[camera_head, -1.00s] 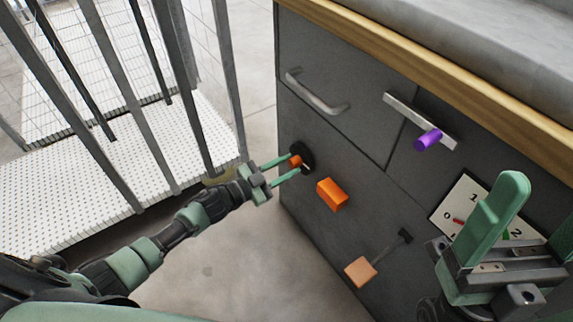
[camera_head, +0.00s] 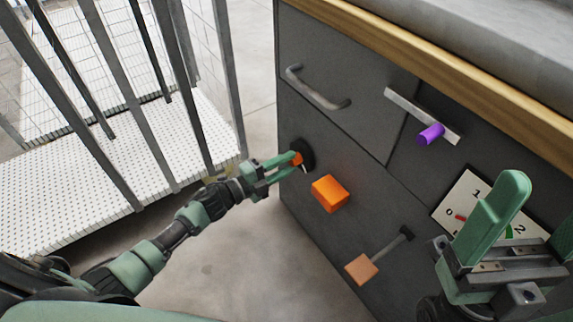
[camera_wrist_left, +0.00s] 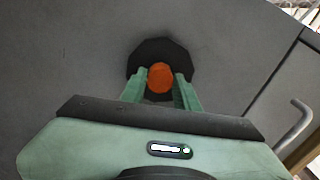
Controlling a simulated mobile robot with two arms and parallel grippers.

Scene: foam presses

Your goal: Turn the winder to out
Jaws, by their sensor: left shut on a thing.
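An orange knob on a round black disc (camera_head: 307,152), which I take for the winder, sits on the dark cabinet front near its left edge. My left gripper (camera_head: 298,162) is shut on the orange knob. In the left wrist view the orange knob (camera_wrist_left: 160,77) lies between the two green fingertips (camera_wrist_left: 160,88), in front of the black disc (camera_wrist_left: 148,50). A small white mark shows just below the knob in the head view. My right gripper (camera_head: 535,222) is at the lower right, its fingers apart and empty, in front of a white dial.
An orange block (camera_head: 330,193) sticks out right of the disc. Below it is a lever with a peach pad (camera_head: 361,268). A purple handle (camera_head: 430,134) sits on a metal strip. A drawer handle (camera_head: 317,90), the dial (camera_head: 461,197) and grey railings (camera_head: 150,100) are nearby.

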